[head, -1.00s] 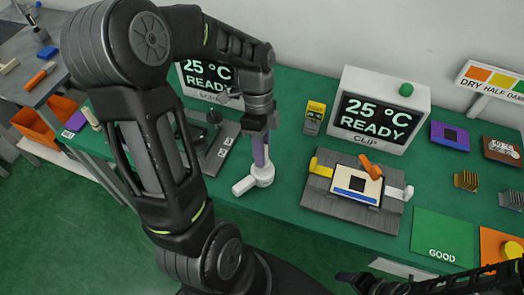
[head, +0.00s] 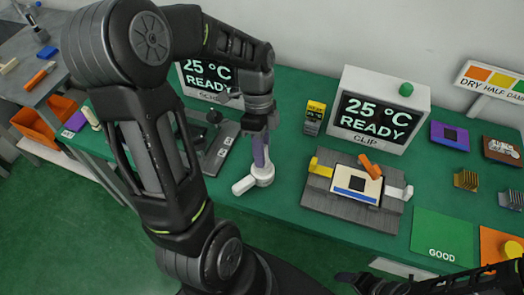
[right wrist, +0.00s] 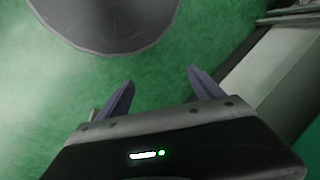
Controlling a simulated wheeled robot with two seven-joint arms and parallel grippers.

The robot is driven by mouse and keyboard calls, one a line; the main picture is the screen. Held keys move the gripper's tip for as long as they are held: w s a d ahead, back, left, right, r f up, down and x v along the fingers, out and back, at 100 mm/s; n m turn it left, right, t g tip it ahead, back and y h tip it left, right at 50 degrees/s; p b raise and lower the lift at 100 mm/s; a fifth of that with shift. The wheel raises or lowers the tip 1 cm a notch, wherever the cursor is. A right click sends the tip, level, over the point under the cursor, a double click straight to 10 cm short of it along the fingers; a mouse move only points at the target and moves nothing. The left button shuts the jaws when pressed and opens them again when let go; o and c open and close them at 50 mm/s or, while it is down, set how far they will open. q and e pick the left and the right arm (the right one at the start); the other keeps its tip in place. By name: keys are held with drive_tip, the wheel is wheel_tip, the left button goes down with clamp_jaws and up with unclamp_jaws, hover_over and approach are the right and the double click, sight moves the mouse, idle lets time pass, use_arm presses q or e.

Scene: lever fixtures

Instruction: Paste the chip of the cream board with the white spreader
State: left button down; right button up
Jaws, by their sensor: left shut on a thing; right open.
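The cream board (head: 343,177) lies in a grey fixture (head: 320,203) right of centre in the head view. Its dark square chip (head: 356,184) shows in the middle, with a blue strip along the near edge. An orange lever (head: 371,167) is over the board's far right corner. My left gripper (head: 261,160) points down left of the fixture, shut on the white spreader (head: 243,186), close over the green table; contact with the table is unclear. My right gripper (right wrist: 160,78) is open and empty in the right wrist view, over green floor. Its arm shows at the head view's bottom right.
A yellow clamp (head: 319,168) and a white clamp (head: 398,193) flank the board. The CLIP display box (head: 347,140) stands behind it. A green GOOD mat (head: 440,230) lies to the right. A dark fixture (head: 222,150) stands left of my left gripper.

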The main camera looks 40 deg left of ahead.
use_arm(q)
drive_tip(key=shift+r+p, duration=2.8)
drive_tip(key=shift+r, duration=0.7)
